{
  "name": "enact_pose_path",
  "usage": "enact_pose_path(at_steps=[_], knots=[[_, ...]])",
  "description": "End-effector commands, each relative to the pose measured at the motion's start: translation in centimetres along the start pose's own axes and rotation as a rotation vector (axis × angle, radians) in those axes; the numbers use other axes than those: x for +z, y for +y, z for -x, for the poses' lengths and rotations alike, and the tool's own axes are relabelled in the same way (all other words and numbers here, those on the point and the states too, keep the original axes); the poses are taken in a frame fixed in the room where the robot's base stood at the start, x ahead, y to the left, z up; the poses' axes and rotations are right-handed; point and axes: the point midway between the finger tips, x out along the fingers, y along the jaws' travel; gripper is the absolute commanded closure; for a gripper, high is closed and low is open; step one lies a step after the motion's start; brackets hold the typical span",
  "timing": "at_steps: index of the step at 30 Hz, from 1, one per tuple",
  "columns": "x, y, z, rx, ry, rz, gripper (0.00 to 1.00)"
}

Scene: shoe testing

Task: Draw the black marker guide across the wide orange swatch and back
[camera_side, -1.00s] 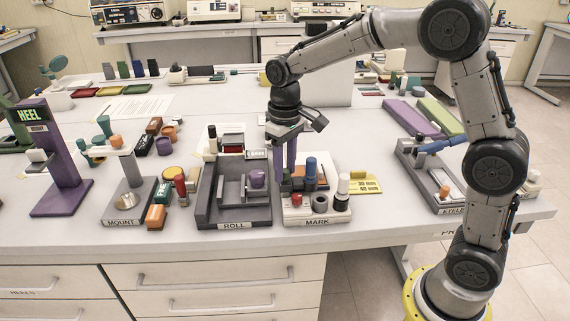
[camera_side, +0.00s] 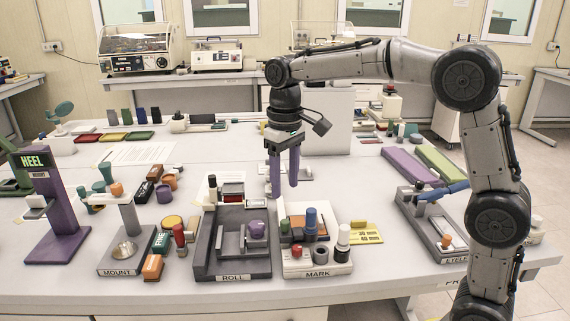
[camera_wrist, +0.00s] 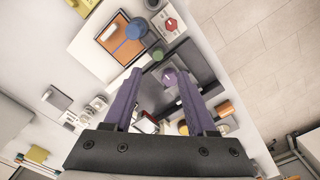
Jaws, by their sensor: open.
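The MARK station (camera_side: 318,274) stands at the front centre of the table in the side view. Its orange swatch (camera_side: 322,229) is partly hidden by an upright blue cylinder (camera_side: 311,217). The swatch also shows at the upper left of the wrist view (camera_wrist: 113,44). A short black cylinder (camera_side: 321,255) stands in front of the swatch; I cannot tell surely whether it is the marker guide. My gripper (camera_side: 284,192) is open, with two purple fingers pointing down. Nothing shows between them. It hangs above and behind the station, apart from its objects.
The grey ROLL tray (camera_side: 233,273) with a purple roller (camera_side: 257,229) adjoins the station on the left. The MOUNT stand (camera_side: 125,250) is further left.

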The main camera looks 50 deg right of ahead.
Motion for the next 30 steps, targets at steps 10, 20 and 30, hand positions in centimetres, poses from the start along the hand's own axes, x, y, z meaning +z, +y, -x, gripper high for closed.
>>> enact_pose_path(at_steps=[10,20,30], knots=[[0.0,0.0,3.9,0.000,-0.002,0.000,0.43],[0.0,0.0,4.1,0.000,-0.002,0.000,0.43],[-0.2,0.3,2.5,0.001,-0.004,0.000,0.43]])
